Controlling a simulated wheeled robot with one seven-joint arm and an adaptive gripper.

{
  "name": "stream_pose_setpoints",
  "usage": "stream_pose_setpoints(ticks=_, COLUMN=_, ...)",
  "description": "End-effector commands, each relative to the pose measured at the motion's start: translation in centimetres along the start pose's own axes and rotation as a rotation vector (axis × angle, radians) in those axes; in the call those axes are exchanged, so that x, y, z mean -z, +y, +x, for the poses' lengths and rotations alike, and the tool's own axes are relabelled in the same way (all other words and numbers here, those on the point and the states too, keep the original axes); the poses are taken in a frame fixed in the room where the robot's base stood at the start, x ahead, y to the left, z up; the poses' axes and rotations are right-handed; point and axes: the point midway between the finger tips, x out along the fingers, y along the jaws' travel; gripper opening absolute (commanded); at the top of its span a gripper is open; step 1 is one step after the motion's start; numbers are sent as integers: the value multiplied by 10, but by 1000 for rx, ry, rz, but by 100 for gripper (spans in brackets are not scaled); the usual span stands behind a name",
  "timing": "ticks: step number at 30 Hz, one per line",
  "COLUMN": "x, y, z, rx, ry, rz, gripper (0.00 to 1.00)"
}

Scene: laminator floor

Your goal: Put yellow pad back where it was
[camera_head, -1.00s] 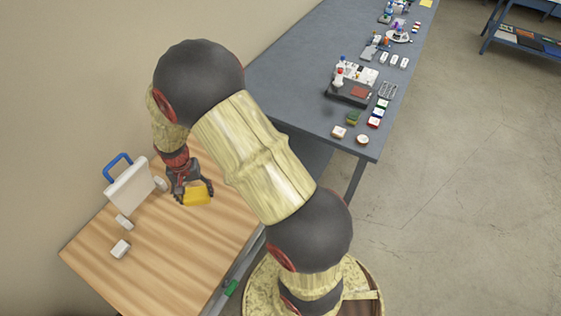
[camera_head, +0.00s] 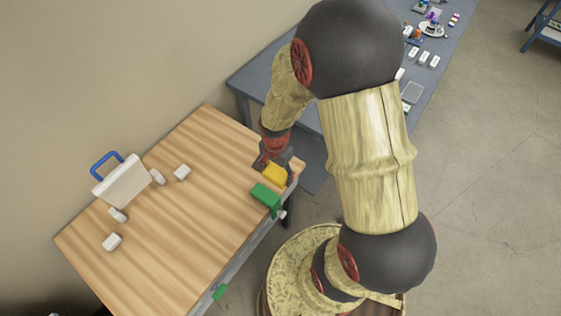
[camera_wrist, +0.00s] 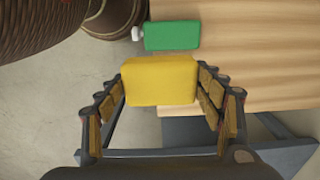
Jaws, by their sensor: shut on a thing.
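The yellow pad (camera_head: 275,174) is in my gripper (camera_head: 273,166), near the right corner of the wooden table (camera_head: 190,235). In the wrist view the yellow pad (camera_wrist: 160,80) sits between the two fingers of my gripper (camera_wrist: 165,92), which is shut on it. The pad hides part of the table edge there, and bare floor shows beside it. Whether the pad touches the table cannot be told.
A green block (camera_head: 266,196) lies at the table's front edge beside the pad; it also shows in the wrist view (camera_wrist: 172,35). A grey bench (camera_head: 246,82) is behind.

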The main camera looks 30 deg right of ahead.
Motion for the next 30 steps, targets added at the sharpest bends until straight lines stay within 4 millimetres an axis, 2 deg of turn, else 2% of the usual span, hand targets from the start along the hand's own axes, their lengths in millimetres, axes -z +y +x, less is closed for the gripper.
stream_pose_setpoints(ticks=9, x=56, y=-44, z=34, rx=-1, ry=-1, rz=1, gripper=40)
stream_pose_setpoints(ticks=15, x=78, y=-61, z=67, rx=-2, ry=-1, rz=0, gripper=40)
stream_pose_setpoints(ticks=19, x=88, y=-69, z=80, rx=-1, ry=0, rz=-1, gripper=40)
stream_pose_setpoints(ticks=26, x=94, y=-74, z=91, rx=-1, ry=0, rz=-1, gripper=40)
stream_pose_setpoints(ticks=30, x=95, y=-75, z=109, rx=-2, ry=-2, rz=-2, gripper=40)
